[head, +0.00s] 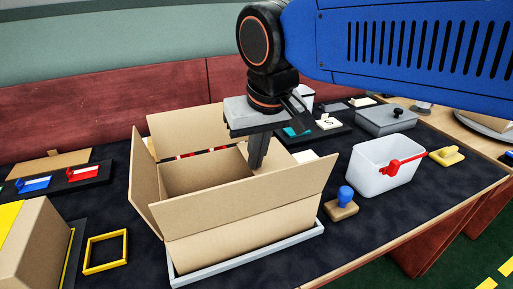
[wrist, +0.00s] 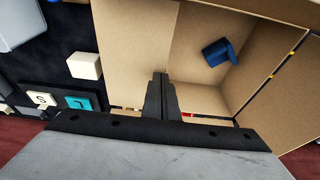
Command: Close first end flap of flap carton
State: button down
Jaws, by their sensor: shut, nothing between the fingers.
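The flap carton (head: 245,222) stands open in a shallow grey tray (head: 190,277). Its left end flap (head: 145,187), back flap (head: 188,127) and front flap (head: 240,200) stand up or lean outward. The right end flap is mostly hidden in the head view; a tan panel at that end shows in the wrist view (wrist: 130,45). My gripper (head: 257,165) is shut and empty, pointing down over the carton's right end. In the wrist view its fingertips (wrist: 160,76) lie beside that panel's edge; contact cannot be told. A dark blue item (wrist: 217,52) lies inside the carton.
A white bin (head: 380,172) with a red handle and a blue-knobbed stamp (head: 343,200) stand right of the carton. A white block (wrist: 85,65) and lettered tiles (wrist: 42,98) lie beyond its right end. A yellow frame (head: 105,252) lies left.

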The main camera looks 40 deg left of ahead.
jog(key=shift+s+f, duration=0.2)
jog(key=shift+f, duration=0.75)
jog(key=shift+w+a+r, duration=0.1)
jog(key=shift+r, duration=0.95)
jog(key=a+v, duration=0.1)
jog(key=v, duration=1.2)
jog(key=shift+r, duration=0.15)
